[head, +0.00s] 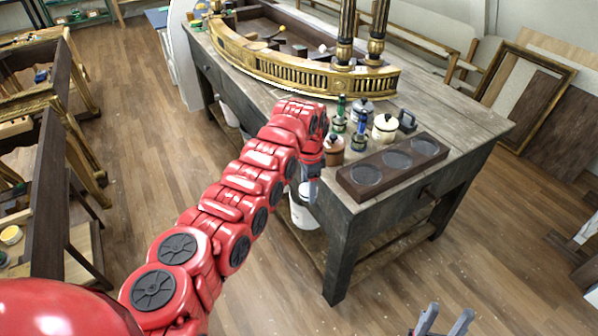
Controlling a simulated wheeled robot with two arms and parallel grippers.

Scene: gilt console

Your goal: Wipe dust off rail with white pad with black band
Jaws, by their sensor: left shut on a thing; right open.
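The rail appears to be the curved gilt front (300,75) of the console piece lying on the workbench. My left gripper (309,190) points down just off the bench's front edge, left of the dark wooden block. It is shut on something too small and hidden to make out. I cannot pick out the white pad with black band or any dust for certain. My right gripper (444,322) is open and empty at the bottom edge, low in front of the bench.
On the workbench (470,125), several bottles and jars, including a cream jar (385,127), stand near a dark block with round discs (392,167). A white bucket (303,214) is below. Wooden frames stand left, a gilt frame (520,95) right. Floor is open in front.

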